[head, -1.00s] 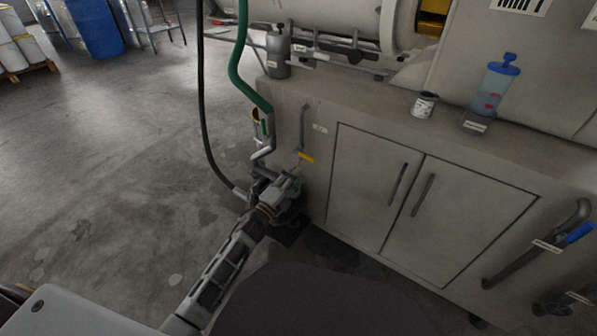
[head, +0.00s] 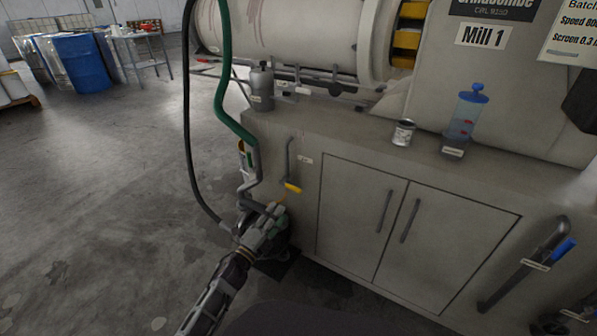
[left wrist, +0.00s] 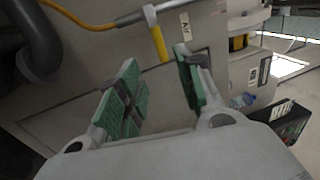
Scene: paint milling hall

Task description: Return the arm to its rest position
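My left arm reaches in from the bottom of the head view. Its gripper (head: 274,217) is low beside the left end of the mill cabinet, near the pipework and a yellow-handled valve (head: 292,188). In the left wrist view, the two green-padded fingers of the left gripper (left wrist: 160,92) stand apart with nothing between them. The yellow handle (left wrist: 158,44) shows beyond the fingertips there, apart from them as far as I can see. My right gripper is in neither view.
The mill cabinet (head: 355,215) fills the right side. A small can (head: 403,133) and a blue-topped clear container (head: 465,115) stand on its ledge. A green hose (head: 226,75) and a black hose (head: 187,130) hang by the left gripper. Open floor (head: 90,190) lies left.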

